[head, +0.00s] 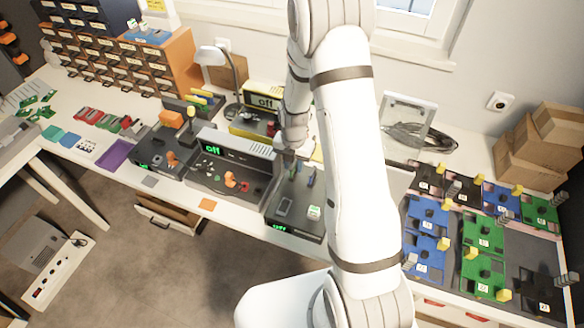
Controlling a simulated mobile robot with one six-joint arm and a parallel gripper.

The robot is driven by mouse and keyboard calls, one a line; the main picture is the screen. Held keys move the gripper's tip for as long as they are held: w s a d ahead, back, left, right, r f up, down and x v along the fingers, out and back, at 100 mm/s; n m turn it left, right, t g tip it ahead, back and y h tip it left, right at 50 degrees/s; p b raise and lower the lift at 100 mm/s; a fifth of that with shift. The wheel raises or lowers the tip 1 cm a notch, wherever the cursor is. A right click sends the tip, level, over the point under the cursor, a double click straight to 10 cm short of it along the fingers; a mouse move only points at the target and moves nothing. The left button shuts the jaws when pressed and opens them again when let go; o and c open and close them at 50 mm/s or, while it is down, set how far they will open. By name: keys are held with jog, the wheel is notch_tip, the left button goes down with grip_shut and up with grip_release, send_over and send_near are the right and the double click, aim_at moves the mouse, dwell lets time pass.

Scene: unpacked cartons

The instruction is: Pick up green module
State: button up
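Several green modules lie among blue and black ones on the right part of the bench. One green module (484,277) is near the front, a second green module (483,234) sits behind it, and a third (540,212) is at the far right. Each carries small dark parts, a pale label and a yellow block. My gripper (288,157) points down over the dark devices in the middle of the bench, well left of the modules. Its fingers are too small and dark to tell whether they are open or shut. My white arm crosses the middle of the view.
Blue modules (426,253) and black modules (541,291) surround the green ones. Cardboard boxes (538,145) stand at the back right. A clear panel (407,117) and coiled black cable are behind. A lamp (228,72), drawer cabinet (100,55) and dark devices fill the left.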

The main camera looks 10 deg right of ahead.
grip_shut()
dwell(0.4)
notch_tip(320, 180, up, 10)
jog(key=shift+r+b, duration=0.1)
jog(key=shift+b, duration=0.8)
